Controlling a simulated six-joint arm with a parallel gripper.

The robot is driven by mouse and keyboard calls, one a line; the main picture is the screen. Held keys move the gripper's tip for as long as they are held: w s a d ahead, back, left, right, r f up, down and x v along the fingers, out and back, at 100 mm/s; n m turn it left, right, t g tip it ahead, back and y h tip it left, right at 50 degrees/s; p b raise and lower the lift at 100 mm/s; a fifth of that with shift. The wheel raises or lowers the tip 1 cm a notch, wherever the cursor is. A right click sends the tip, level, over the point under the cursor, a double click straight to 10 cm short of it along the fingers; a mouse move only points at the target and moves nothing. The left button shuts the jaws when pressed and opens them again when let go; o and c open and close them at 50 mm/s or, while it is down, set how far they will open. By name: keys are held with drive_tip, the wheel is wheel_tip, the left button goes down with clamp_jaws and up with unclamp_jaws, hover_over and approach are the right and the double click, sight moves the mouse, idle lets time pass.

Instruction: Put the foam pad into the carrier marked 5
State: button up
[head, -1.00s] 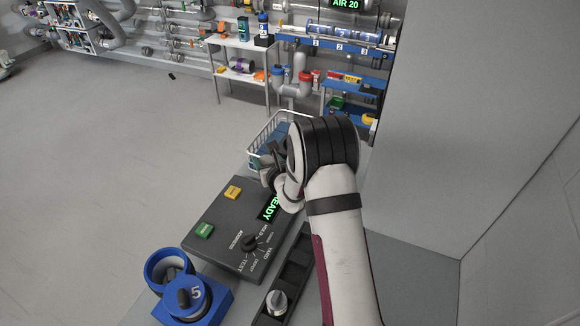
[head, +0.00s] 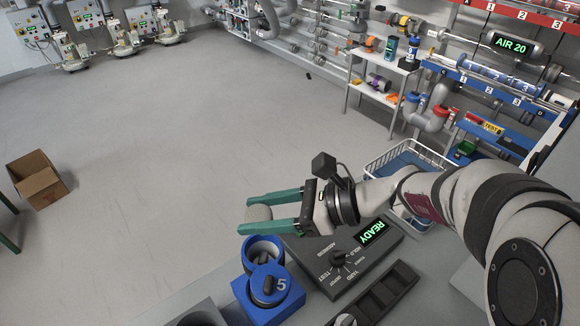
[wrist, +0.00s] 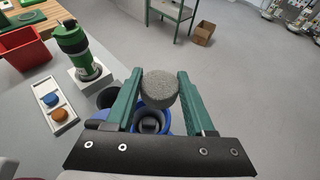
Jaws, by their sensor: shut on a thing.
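My gripper (head: 248,216) has green fingers, shut on the foam pad (head: 259,213), a round grey speckled piece. In the wrist view the pad (wrist: 160,88) sits between the fingertips. The blue carrier marked 5 (head: 285,305) stands on the bench just below the gripper in the head view. It has an open round blue cup (head: 250,262) at the back and a dark knob on the numbered front part. The pad is held above and apart from it. In the wrist view the blue carrier (wrist: 164,119) shows behind the pad, partly hidden by pad and fingers.
A dark control box with a READY display (head: 376,233) stands right of the carrier. A white wire basket (head: 385,160) lies beyond it. In the wrist view, a green bottle (wrist: 72,42), a red bin (wrist: 22,50) and a white tray (wrist: 55,105) stand on the left.

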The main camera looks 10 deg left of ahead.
drive_tip(key=shift+s+f, duration=0.15)
drive_tip(key=shift+s, duration=0.4)
drive_tip(key=shift+s+f, duration=0.1)
drive_tip(key=shift+f, duration=2.25)
drive_tip(key=shift+f, duration=0.1)
drive_tip(key=shift+f, duration=0.35)
drive_tip(key=o, duration=1.4)
drive_tip(key=v, duration=1.6)
drive_tip(key=shift+w, duration=0.25)
